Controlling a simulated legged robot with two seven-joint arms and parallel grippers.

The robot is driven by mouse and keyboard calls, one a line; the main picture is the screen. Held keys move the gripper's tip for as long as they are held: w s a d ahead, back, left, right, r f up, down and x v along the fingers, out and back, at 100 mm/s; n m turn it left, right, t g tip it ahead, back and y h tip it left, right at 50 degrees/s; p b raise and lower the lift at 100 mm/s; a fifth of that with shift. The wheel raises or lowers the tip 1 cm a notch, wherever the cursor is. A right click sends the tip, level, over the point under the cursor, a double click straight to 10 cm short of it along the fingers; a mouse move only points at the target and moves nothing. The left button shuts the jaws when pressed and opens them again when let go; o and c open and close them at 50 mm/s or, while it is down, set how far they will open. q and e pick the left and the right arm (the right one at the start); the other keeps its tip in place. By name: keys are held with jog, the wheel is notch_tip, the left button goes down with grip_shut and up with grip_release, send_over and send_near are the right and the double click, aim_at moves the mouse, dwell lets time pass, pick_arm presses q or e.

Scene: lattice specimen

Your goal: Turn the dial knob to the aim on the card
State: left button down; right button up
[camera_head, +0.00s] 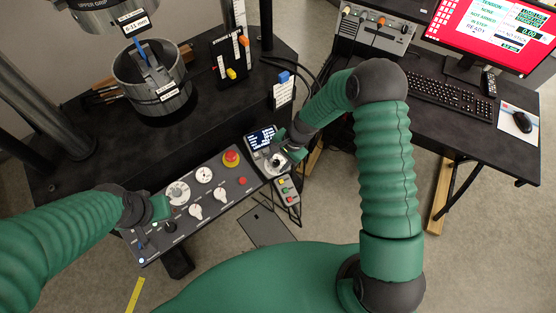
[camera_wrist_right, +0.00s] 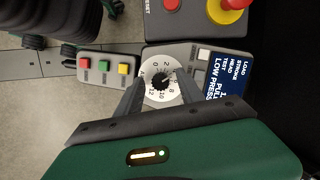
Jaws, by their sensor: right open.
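The dial knob (camera_wrist_right: 161,82) is small and black, in the middle of a white numbered dial plate in the right wrist view. In the head view the dial (camera_head: 272,162) sits below a small blue screen (camera_head: 262,137). My right gripper (camera_wrist_right: 161,88) is open, with one finger on each side of the knob; contact is not clear. It also shows at the dial in the head view (camera_head: 284,153). A white card (camera_head: 284,93) under a blue clip stands behind; its writing is too small to read. My left gripper (camera_head: 160,207) is over the control panel's left end, its fingers unclear.
The control panel (camera_head: 228,193) carries white knobs and a red emergency button (camera_head: 231,157). A box with red, green and yellow buttons (camera_wrist_right: 104,67) lies beside the dial. A metal cylinder (camera_head: 160,95) stands behind; a desk with a keyboard (camera_head: 440,97) is at right.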

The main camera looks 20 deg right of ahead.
jog(key=v, duration=1.6)
jog(key=shift+d+r+b, duration=0.2)
jog(key=shift+r+b, duration=0.1)
jog(key=shift+r, duration=0.05)
jog(key=s+r+n+t+h, duration=0.1)
jog(key=s+r+n+h, duration=0.1)
jog(key=s+n, duration=0.9)
jog(key=s+h, duration=0.1)
jog(key=s, duration=0.1)
jog(key=shift+s+a+n+h, duration=0.25)
jog(key=shift+s+n+h, duration=0.05)
jog(key=shift+s, duration=0.05)
jog(key=shift+w+r, duration=0.15)
